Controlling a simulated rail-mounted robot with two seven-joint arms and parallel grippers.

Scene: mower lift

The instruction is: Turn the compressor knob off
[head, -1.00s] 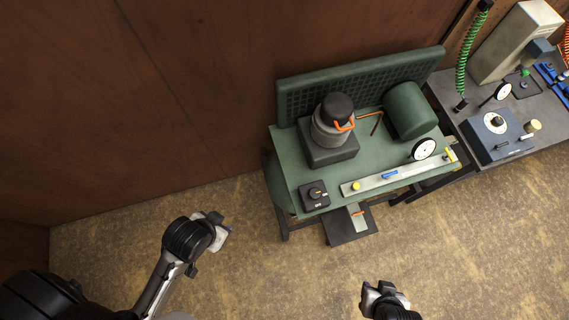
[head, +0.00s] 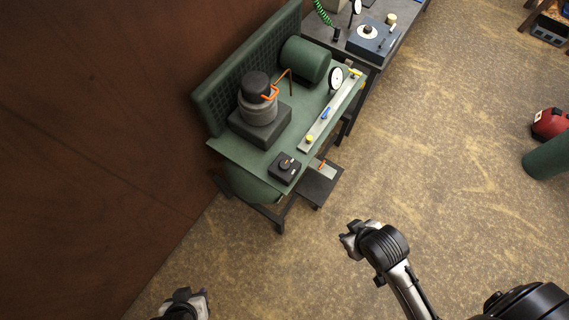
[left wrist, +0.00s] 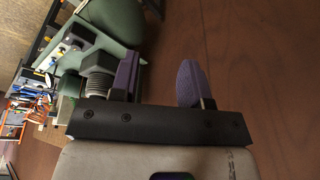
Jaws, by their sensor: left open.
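The compressor knob (head: 285,163) is a small round dark knob with an orange mark, on a black box at the near corner of the green bench (head: 225,150). Its exact setting is too small to read. My left gripper (head: 188,303) is at the bottom of the head view, over the floor and well apart from the knob. In the left wrist view its purple-padded fingers (left wrist: 158,75) are spread with nothing between them. My right gripper (head: 352,240) is over the floor, lower right of the bench, also away from the knob. Its jaws are too small to judge.
A grey and black pump (head: 258,105), a green tank (head: 305,60), a round gauge (head: 336,79) and a rail (head: 330,117) stand on the bench. A dark ledge (head: 316,188) juts out low in front. A brown wall (head: 90,130) is at left. Floor in front is free.

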